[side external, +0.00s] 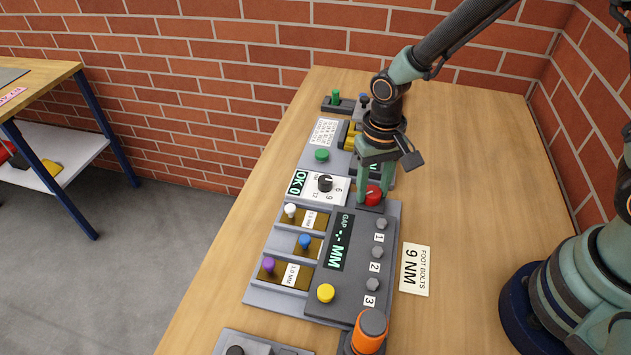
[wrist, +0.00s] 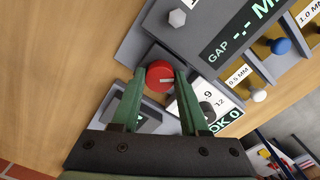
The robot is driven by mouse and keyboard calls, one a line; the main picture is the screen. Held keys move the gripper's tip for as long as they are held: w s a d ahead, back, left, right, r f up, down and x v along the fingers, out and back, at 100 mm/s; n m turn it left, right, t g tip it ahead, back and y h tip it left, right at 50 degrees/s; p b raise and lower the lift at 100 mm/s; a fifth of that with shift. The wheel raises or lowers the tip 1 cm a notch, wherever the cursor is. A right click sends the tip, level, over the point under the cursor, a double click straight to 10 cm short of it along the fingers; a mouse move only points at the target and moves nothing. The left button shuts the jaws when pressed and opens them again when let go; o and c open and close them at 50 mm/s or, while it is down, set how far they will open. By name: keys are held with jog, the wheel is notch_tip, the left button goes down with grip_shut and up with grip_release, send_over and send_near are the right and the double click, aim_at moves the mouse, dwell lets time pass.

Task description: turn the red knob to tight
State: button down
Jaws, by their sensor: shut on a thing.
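The red knob (side external: 373,196) sits on a dark base at the far end of the grey gap panel (side external: 349,222). It also shows in the wrist view (wrist: 159,75), round, with a pale pointer line across its top. My gripper (side external: 367,198) reaches down from above with its green fingers on either side of the knob. In the wrist view my gripper (wrist: 160,82) is shut on the red knob, a fingertip at each side. The label at the knob's base is mostly hidden by the fingers, so the tight mark cannot be read.
A black dial (side external: 325,183) on a white plate stands left of the knob, by an "OK 0" display (side external: 299,182). Hex bolts (side external: 380,224), coloured pegs (side external: 305,241), a yellow button (side external: 326,293) and an orange-topped tool (side external: 370,328) lie nearer. The table's right side (side external: 475,170) is clear.

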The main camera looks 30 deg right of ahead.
aim_at(372, 191)
jog(key=m, duration=0.6)
jog(key=shift+a+m, duration=0.1)
jog(key=shift+m, duration=0.2)
dwell(0.5)
jog(key=shift+c, duration=2.1)
grip_release()
notch_tip(372, 191, up, 12)
jog(key=shift+r, duration=0.1)
